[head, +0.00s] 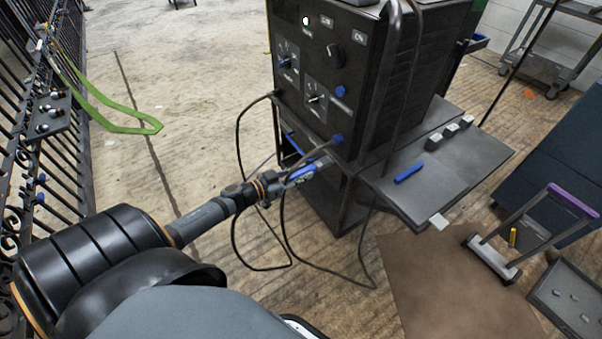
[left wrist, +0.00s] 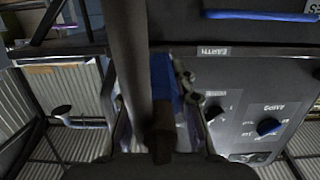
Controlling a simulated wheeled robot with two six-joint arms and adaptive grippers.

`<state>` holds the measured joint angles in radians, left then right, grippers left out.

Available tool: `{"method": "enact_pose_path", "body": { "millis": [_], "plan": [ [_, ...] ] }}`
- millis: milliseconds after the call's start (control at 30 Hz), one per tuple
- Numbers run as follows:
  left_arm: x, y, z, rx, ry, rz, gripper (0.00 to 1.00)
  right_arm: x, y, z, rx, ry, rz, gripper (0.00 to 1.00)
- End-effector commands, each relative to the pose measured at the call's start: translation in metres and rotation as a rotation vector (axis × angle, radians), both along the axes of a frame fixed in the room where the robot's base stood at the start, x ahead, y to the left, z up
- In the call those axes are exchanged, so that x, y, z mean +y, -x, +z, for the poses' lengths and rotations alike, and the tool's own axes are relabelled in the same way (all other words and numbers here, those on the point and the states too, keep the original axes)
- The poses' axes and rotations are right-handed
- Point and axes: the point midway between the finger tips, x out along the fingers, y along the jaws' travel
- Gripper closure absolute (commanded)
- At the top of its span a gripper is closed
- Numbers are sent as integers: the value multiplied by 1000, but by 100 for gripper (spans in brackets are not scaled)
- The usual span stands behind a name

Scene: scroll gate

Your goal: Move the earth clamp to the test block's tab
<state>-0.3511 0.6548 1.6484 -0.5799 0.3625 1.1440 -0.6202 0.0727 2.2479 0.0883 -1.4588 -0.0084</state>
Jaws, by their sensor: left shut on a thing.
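My left gripper (head: 290,176) reaches in from the left to the front of the dark welding machine. It is shut on the blue earth clamp (head: 304,171). In the left wrist view the clamp's blue body (left wrist: 165,85) lies between the fingers, beside a thick dark cable that partly hides it. The machine's EARTH label (left wrist: 213,52) is just beyond. Small grey blocks (head: 450,131) stand on the machine's side shelf (head: 470,165), and a pale tab (head: 438,221) sticks out at its front edge. I cannot tell which is the test block. My right gripper is not in view.
The welding machine (head: 320,60) has knobs and dark cables (head: 240,235) looping down to the floor. A blue bar (head: 409,173) lies on the shelf. A purple-handled frame (head: 515,230) and a tray (head: 570,300) are at right. An iron fence (head: 20,150) stands at left.

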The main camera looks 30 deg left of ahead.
Motion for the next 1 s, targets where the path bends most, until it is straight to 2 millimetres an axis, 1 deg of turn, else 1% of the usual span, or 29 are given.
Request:
{"method": "enact_pose_path", "body": {
  "millis": [33,133,1000],
  "plan": [
    [0,0,0,0,0,-1,87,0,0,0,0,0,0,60],
    [0,0,0,0,0,-1,100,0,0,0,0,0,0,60],
    [1,3,0,0,0,-3,100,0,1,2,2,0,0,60]
  ]
}}
